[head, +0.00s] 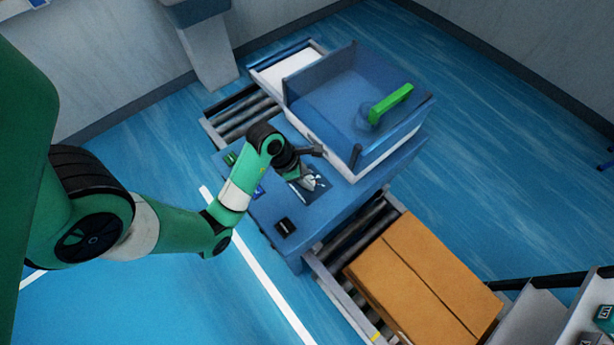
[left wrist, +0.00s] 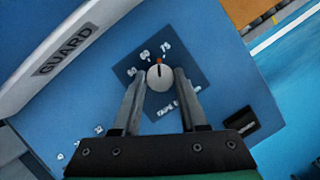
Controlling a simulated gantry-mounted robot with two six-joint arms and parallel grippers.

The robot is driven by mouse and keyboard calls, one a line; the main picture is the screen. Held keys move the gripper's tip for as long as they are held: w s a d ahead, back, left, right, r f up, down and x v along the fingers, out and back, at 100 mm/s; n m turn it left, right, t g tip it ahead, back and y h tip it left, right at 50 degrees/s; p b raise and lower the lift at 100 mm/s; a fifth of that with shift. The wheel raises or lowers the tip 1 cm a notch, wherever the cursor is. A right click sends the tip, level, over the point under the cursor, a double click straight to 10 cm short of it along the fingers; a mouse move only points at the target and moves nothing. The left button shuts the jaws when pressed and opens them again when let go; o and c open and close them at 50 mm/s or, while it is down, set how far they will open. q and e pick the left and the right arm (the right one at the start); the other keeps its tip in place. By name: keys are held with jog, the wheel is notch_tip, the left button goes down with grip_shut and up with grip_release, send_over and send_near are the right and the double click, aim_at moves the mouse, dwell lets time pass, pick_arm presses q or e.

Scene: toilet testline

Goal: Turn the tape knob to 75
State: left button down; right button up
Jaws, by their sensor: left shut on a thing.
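The tape knob (left wrist: 160,78) is a round, light-coloured dial with an orange mark and a dark pointer line, on a dark label plate (left wrist: 187,92) of the blue machine panel. Small white numbers curve around its upper side. The pointer points nearly straight up in the left wrist view, between the middle number and the rightmost one, which looks like 75. My left gripper (left wrist: 157,76) is shut on the knob, one finger on each side. In the head view my left arm reaches down to the panel, and the knob is hard to make out there. My right gripper is not in view.
A white guard rail marked GUARD (left wrist: 66,50) runs close beside the panel. The blue machine (head: 355,85) has a green handle (head: 391,103) on its cover. A cardboard box (head: 425,275) lies on the roller conveyor to the right. A small black part (head: 285,227) sits on the panel.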

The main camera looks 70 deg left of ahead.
pick_arm(q)
jog(key=m+p, duration=0.2)
jog(key=p, duration=0.1)
jog(key=shift+r+h+p, duration=0.3)
jog(key=shift+r+h, duration=0.05)
jog(key=shift+h, duration=0.05)
jog(key=shift+a+f+m, duration=0.1)
jog(key=shift+f+m, duration=0.15)
jog(key=shift+m, duration=0.25)
jog(key=shift+f, duration=0.1)
jog(key=shift+c, duration=2.2)
grip_release()
